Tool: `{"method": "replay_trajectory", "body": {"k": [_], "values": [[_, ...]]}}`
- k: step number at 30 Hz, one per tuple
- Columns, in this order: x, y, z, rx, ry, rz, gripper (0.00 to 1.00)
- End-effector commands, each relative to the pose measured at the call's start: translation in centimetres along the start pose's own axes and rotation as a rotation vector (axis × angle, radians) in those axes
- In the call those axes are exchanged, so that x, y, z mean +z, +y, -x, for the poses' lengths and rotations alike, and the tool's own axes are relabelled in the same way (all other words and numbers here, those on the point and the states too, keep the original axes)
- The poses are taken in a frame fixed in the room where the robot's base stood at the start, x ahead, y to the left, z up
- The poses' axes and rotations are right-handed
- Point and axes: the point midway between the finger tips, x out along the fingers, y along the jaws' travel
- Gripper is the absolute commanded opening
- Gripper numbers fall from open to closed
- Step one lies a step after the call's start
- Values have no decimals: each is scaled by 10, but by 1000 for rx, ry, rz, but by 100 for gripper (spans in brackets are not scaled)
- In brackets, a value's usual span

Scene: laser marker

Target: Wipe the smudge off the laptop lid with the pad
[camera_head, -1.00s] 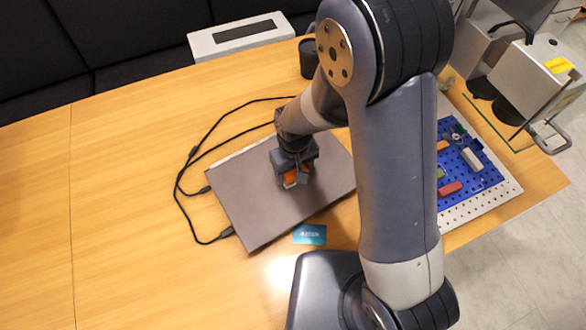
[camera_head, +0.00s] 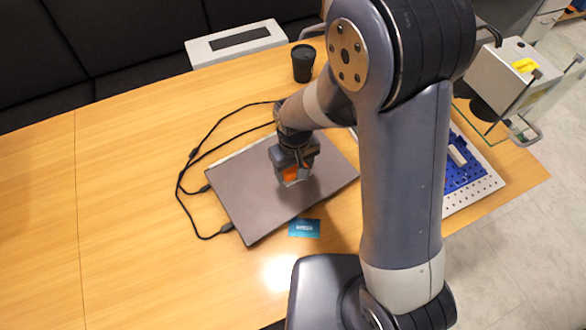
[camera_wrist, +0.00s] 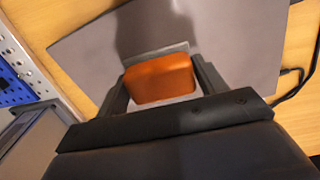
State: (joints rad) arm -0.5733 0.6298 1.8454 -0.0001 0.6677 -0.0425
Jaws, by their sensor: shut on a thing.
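The closed grey laptop (camera_head: 255,200) lies on the wooden table, and its lid also fills the upper part of the wrist view (camera_wrist: 235,45). My gripper (camera_head: 293,176) is over the right half of the lid. It is shut on the pad, whose orange body (camera_wrist: 160,80) sits between the fingers in the wrist view, with a pale grey layer beneath it. The pad (camera_head: 291,173) is at the lid, but I cannot tell whether it touches. No smudge shows on the visible lid; part of the lid is hidden by my arm and gripper.
Black cables (camera_head: 184,180) run along the laptop's left side. A blue card (camera_head: 304,228) lies in front of it. A black cup (camera_head: 303,63) stands behind. A blue pegboard (camera_head: 462,170) and a grey machine (camera_head: 505,75) are at right. The table's left is clear.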

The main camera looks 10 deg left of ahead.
Motion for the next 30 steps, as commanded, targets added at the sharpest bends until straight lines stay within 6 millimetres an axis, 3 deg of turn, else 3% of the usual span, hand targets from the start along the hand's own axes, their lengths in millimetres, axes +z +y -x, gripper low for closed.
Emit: {"method": "replay_trajectory", "body": {"k": [6, 24, 27, 30], "values": [[-1, 3, 20, 0, 2, -3, 42], [-1, 4, 20, 0, 1, -5, 42], [-2, 12, 20, 0, 1, -28, 42], [-4, 35, 18, 0, 2, -92, 42]]}}
